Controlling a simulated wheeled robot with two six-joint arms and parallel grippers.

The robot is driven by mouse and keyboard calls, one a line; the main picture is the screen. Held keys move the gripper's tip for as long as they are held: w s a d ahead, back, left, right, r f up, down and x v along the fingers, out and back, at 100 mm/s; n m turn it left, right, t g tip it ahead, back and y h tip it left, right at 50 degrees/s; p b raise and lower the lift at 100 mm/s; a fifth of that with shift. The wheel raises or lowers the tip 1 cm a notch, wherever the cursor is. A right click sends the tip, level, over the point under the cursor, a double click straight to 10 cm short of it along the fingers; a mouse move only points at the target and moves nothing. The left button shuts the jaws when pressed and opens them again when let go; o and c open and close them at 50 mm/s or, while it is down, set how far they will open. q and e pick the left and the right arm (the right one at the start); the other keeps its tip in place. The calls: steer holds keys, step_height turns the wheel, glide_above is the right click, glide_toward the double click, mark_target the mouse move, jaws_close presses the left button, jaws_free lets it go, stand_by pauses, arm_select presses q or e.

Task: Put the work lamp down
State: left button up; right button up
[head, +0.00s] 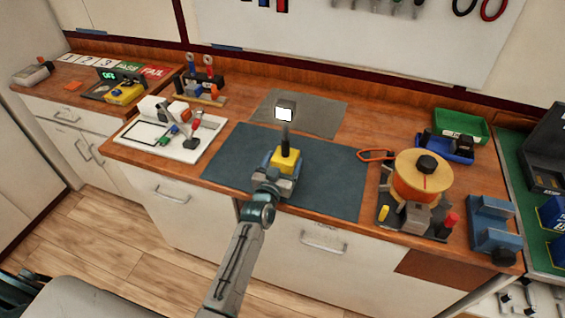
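The work lamp (286,159) has a yellow body, a grey stem and a small head with a bright white face. It is upright over the dark blue-grey mat (335,180) in the middle of the bench.
A grey mat (315,113) lies behind. A white board with small tools (187,152) is at left. An orange-yellow spool (422,173), a blue stand (493,225), and green (461,125) and blue (445,148) trays are at right. The dark mat is clear on both sides of the lamp.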

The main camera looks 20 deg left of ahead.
arm_select(q)
steer(key=shift+o, duration=0.7)
